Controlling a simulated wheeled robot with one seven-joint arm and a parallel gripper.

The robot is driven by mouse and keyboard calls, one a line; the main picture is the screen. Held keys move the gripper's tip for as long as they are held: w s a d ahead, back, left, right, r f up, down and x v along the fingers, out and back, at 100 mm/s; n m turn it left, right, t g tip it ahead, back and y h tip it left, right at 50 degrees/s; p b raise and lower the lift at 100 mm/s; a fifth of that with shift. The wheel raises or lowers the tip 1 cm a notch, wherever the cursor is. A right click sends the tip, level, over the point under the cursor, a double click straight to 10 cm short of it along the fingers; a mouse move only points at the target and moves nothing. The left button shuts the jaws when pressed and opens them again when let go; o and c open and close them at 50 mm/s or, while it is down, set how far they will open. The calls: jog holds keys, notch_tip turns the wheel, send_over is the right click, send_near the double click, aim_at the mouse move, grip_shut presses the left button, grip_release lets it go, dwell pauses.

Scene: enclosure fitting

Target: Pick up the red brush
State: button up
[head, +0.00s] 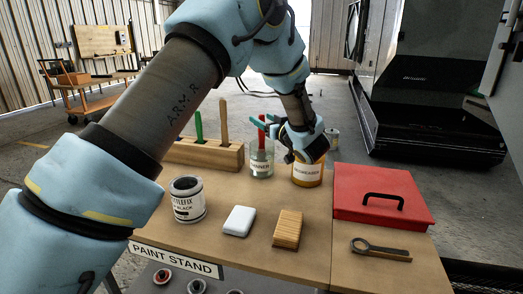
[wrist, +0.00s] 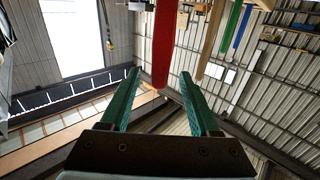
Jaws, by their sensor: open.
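The red brush (head: 262,133) stands in a clear glass jar (head: 262,162) labelled as thinner, with its red handle sticking up above the rim. In the wrist view its red handle (wrist: 163,45) hangs down from the top edge, lined up between the two teal fingers near their tips. My gripper (head: 260,122) reaches in from the right at the height of the handle, above the jar. The fingers (wrist: 160,76) are apart and nothing is clamped between them. The brush's lower end is hard to make out in the jar.
An amber jar (head: 306,175) stands close right of the glass jar, under my wrist. A wooden block (head: 205,154) holds green and plain-wood handles to the left. A black-and-white can (head: 187,203), white block (head: 238,221), wooden-backed brush (head: 287,230) and red box (head: 375,205) stand nearer.

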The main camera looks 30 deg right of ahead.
jog(key=shift+w, duration=0.75)
grip_shut()
dwell(0.9)
